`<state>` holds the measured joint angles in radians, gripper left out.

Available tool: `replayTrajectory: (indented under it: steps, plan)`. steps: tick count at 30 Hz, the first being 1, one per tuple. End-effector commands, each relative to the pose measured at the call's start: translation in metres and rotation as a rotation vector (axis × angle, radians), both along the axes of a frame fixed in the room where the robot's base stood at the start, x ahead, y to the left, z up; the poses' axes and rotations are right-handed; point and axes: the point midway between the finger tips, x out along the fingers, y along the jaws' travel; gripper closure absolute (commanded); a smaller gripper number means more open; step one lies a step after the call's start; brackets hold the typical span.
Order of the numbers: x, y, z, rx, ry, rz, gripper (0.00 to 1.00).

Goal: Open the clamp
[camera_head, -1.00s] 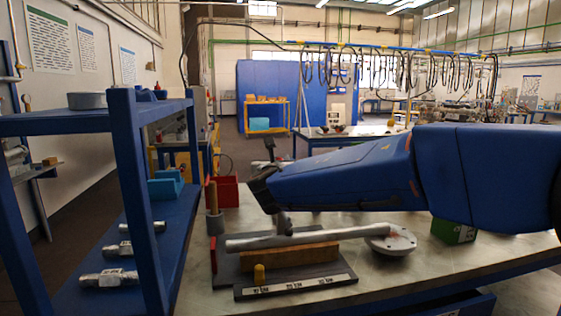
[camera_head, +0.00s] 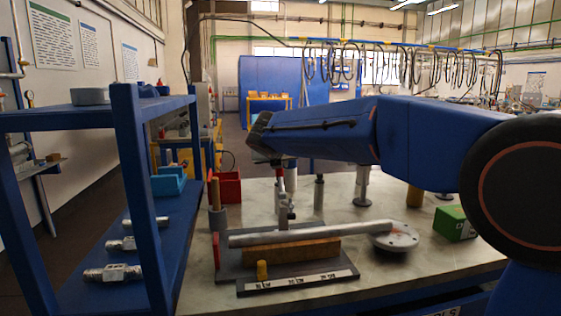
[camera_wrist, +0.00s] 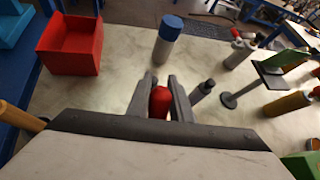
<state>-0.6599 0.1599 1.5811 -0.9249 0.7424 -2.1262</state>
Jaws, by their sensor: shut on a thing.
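The clamp (camera_head: 286,213) is a grey metal mechanism standing upright on a dark base plate (camera_head: 300,284), behind a grey metal pipe (camera_head: 310,234). Its red handle (camera_wrist: 159,103) shows between my gripper's two grey fingers in the wrist view. My gripper (camera_wrist: 162,82) is shut on this handle, with a finger on each side. In the head view my arm's end hangs above the clamp and hides most of the fingers. The pipe lies across a wooden block (camera_head: 300,252), with its right end near a round metal flange (camera_head: 394,237).
A red bin (camera_wrist: 72,43) and a blue-topped grey cylinder (camera_wrist: 168,40) stand on the table beyond my gripper. A blue shelf (camera_head: 140,200) with metal fittings stands left. A green box (camera_head: 455,222) is at the right. The table's front right is clear.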

Motion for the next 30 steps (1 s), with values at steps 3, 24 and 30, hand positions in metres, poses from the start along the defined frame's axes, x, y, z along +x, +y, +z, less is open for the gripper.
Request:
replayTrajectory:
  steps: [3,24,30]
  plan:
    - [0.006,0.002,-0.007,-0.017,0.066,-0.001,1.0]
    - [0.018,0.005,-0.033,-0.09,0.307,0.001,1.0]
    - [0.018,0.005,-0.034,-0.091,0.311,0.001,1.0]
